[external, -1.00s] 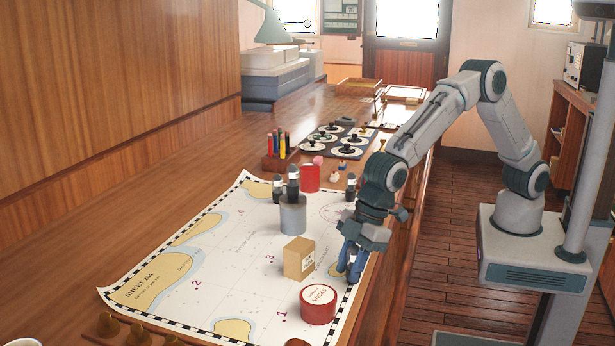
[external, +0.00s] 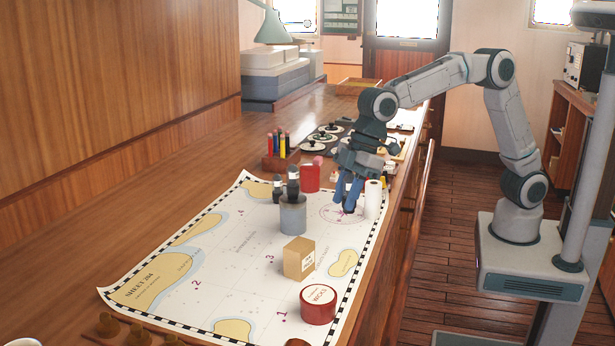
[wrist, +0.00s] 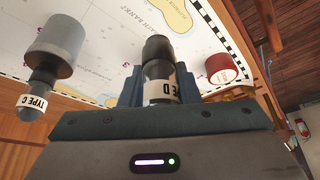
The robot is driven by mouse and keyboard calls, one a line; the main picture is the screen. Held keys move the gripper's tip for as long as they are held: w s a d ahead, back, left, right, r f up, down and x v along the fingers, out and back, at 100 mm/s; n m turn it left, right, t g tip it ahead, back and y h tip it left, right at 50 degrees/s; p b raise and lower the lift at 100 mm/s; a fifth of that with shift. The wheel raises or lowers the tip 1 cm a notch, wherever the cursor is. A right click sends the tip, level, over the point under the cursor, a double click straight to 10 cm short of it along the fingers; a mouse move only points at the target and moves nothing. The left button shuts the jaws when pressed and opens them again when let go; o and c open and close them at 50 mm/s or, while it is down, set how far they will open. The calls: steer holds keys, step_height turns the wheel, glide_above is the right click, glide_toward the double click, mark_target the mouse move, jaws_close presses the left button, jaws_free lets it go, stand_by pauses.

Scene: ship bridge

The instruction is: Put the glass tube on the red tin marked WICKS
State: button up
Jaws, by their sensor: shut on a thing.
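My gripper (external: 349,200) is shut on a glass tube (wrist: 159,71) with a dark end and a white label reading TYPE D. It is over the far right part of the chart; whether the tube touches the chart is unclear. The red tin (external: 318,306), whose white lid label seems to read WICKS, stands on the near end of the chart, well nearer the external camera than my gripper. It also shows in the wrist view (wrist: 221,69), with nothing on its lid.
A grey can (external: 293,216) bears another tube, TYPE C (wrist: 34,101). A cardboard box (external: 299,257) stands between can and tin. Another red tin (external: 310,178), a dark-topped tube (external: 277,187) and a white cylinder (external: 373,199) stand farther back. The chart (external: 225,275) is mostly clear.

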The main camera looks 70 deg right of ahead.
steer(key=w+a+r+n+p, duration=0.1)
steer(key=w+a+r, duration=0.1)
steer(key=a, duration=0.3)
steer(key=w+a+r+p, duration=0.1)
steer(key=w+a+r, duration=0.1)
steer(key=a, duration=0.3)
steer(key=p, duration=0.4)
glide_above(306, 300)
steer(key=s+d, duration=0.1)
steer(key=d, duration=0.1)
steer(key=f, duration=0.6)
steer(key=shift+a+f, duration=0.2)
steer(key=shift+s+f+p, duration=0.1)
steer(key=shift+f+p, duration=0.2)
steer(key=shift+f, duration=1.8)
steer(key=shift+f, duration=0.2)
steer(key=o, duration=1)
steer(key=shift+c, duration=0.2)
steer(key=shift+r, duration=0.1)
